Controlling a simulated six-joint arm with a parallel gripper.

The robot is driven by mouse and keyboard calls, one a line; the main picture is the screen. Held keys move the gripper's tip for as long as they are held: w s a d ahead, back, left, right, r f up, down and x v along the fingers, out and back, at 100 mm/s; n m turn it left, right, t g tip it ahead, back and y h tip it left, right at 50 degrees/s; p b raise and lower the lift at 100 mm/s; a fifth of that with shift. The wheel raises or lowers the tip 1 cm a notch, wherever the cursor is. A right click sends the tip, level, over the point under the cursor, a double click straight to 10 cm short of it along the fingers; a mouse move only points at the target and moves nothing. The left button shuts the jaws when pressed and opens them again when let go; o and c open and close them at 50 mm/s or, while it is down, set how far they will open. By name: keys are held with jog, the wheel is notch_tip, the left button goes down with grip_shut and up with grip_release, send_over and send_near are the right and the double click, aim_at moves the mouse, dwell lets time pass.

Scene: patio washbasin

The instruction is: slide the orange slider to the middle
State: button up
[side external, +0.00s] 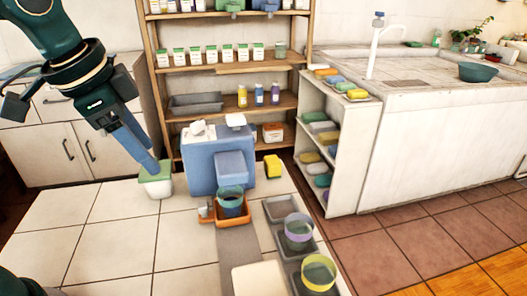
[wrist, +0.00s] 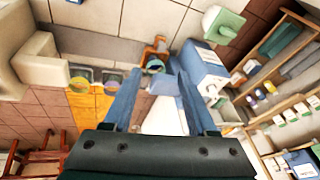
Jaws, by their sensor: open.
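The orange slider (side external: 236,221) appears to be the orange tray-like piece at the front foot of the blue dispenser (side external: 207,163). A teal cup (side external: 230,197) stands on it and hides part of it. In the wrist view, the orange piece (wrist: 152,50) lies beyond my fingertips, with the cup (wrist: 155,66) beside it. My gripper (side external: 152,168) is open, left of the dispenser and apart from the slider. Its fingertips overlap a green-lidded white tub (side external: 158,187) in the side view; contact cannot be told. In the wrist view the two blue fingers (wrist: 160,76) are spread with nothing held between them.
A yellow block (side external: 273,166) stands right of the dispenser. Grey trays (side external: 278,209) with a purple-rimmed cup (side external: 298,232) and a yellow-rimmed cup (side external: 319,272) lie at front right. Shelves (side external: 226,72) stand behind, a white counter (side external: 440,130) at right. The tiled top at front left is clear.

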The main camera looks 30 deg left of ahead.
jog(key=w+f+m+g, duration=0.2)
jog(key=w+f, duration=0.3)
jog(key=w, duration=0.3)
jog(key=g, duration=0.2)
send_over(203, 205)
jog(key=shift+m, duration=0.3)
notch_tip(203, 205, down, 8)
jog(key=shift+r, duration=0.25)
jog(key=shift+f, duration=2.45)
jog(key=shift+c, duration=0.3)
grip_shut()
jog(key=shift+r, duration=0.1)
